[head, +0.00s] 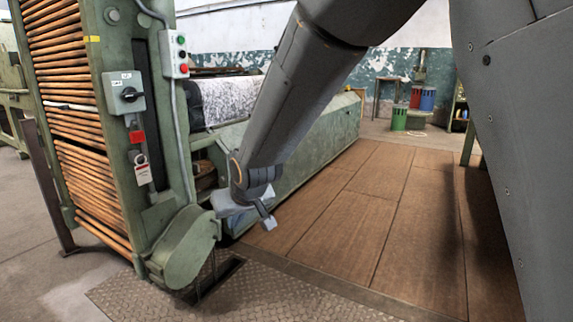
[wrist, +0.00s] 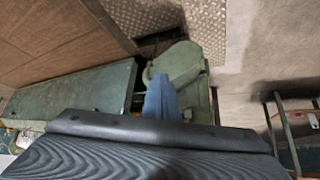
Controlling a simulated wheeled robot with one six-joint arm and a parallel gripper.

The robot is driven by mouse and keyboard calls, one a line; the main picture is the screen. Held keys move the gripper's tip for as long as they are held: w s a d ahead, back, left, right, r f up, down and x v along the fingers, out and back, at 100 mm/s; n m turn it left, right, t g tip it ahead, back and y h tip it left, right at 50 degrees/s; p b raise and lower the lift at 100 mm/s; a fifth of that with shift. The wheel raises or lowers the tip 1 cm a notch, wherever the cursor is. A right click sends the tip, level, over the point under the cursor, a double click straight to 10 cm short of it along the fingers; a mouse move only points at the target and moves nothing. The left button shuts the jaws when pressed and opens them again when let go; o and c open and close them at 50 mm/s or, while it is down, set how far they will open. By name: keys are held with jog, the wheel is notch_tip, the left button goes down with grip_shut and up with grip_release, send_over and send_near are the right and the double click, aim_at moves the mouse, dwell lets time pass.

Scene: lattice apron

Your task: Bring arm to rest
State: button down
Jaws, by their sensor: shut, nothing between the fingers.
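My arm reaches down from the top of the head view to my gripper (head: 266,218), which hangs in front of the green machine, above the floor. The gripper is shut and holds nothing. In the wrist view, a blue-grey finger (wrist: 161,98) points up at the machine's rounded green cover (wrist: 178,62). That cover (head: 187,248) is just left of the gripper in the head view. I cannot tell from these views how far apart they are.
The green machine has wooden rods (head: 62,120) and a control box (head: 124,92) on its left. A long green casing (head: 318,130) runs behind my arm. The brown floor panels (head: 350,225) to the right are clear. Colored bins (head: 399,118) stand far back.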

jog(key=s+d+r+g+h, duration=0.15)
jog(key=s+d, duration=0.25)
jog(key=s, duration=0.8)
jog(key=s+d+g, duration=0.3)
jog(key=s+d, duration=0.1)
jog(key=s, duration=0.7)
jog(key=s+d+r+g+h, duration=0.15)
jog(key=s+d, duration=0.25)
jog(key=s, duration=0.8)
jog(key=d+r+m+p, duration=0.3)
jog(key=d+r+p, duration=0.7)
jog(key=r+p, duration=0.4)
jog(key=d+r+m+p, duration=0.3)
jog(key=d+r+p, duration=0.7)
jog(key=p, duration=1.4)
notch_tip(320, 180, up, 4)
jog(key=shift+w+d+r+g+h, duration=0.2)
jog(key=shift+r+g+h, duration=0.1)
jog(key=shift+h, duration=0.1)
